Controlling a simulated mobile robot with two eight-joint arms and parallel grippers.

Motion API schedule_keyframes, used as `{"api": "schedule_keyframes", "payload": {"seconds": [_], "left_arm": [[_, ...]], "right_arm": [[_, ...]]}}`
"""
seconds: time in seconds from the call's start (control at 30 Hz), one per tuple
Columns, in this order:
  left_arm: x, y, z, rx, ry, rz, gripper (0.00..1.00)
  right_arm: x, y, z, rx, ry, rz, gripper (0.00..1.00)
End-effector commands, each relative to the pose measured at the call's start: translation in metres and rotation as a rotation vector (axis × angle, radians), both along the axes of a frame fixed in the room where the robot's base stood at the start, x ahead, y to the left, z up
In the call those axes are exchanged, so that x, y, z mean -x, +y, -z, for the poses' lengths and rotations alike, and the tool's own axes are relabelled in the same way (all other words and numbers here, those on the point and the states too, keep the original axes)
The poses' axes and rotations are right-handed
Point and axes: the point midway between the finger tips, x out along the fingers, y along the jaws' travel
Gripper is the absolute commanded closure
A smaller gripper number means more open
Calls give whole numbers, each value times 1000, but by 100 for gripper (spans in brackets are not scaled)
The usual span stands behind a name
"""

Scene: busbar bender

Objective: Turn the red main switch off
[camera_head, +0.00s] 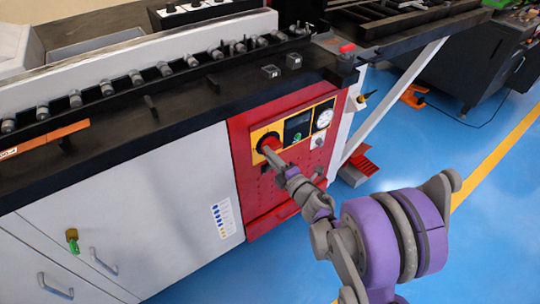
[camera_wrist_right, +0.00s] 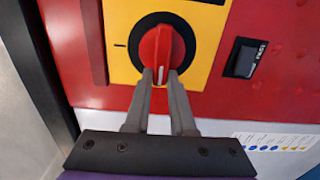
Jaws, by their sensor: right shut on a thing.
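The red main switch (camera_head: 270,142) sits on a yellow plate on the red front panel of the bender. In the right wrist view the red switch (camera_wrist_right: 158,48) is a knob on a round black base, with a white mark at its end near my fingers. My right gripper (camera_head: 273,154) reaches the switch from the front. In the wrist view the two fingertips of my right gripper (camera_wrist_right: 165,76) are shut on either side of the knob's end. A short black line (camera_wrist_right: 120,46) is on the plate left of the knob. My left gripper is not in view.
A green-lit display (camera_head: 298,126) and a round gauge (camera_head: 323,119) are right of the switch. A red button (camera_head: 347,48) is on the machine top. Red pedals (camera_head: 362,163) stand on the blue floor. Grey cabinet doors (camera_head: 150,190) are left of the red panel.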

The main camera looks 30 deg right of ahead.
Motion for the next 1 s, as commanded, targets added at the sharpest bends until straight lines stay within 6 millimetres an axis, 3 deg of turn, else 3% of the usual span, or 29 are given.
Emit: {"api": "schedule_keyframes", "payload": {"seconds": [0.17,0.2,0.33,0.73,1.0], "left_arm": [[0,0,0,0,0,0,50],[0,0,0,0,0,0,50],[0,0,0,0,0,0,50],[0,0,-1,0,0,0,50],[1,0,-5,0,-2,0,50]], "right_arm": [[1,0,1,3,1,0,100],[1,0,1,3,2,0,72],[0,0,1,2,1,0,49],[8,-1,0,1,1,2,48],[58,-5,-1,1,0,3,48]]}}
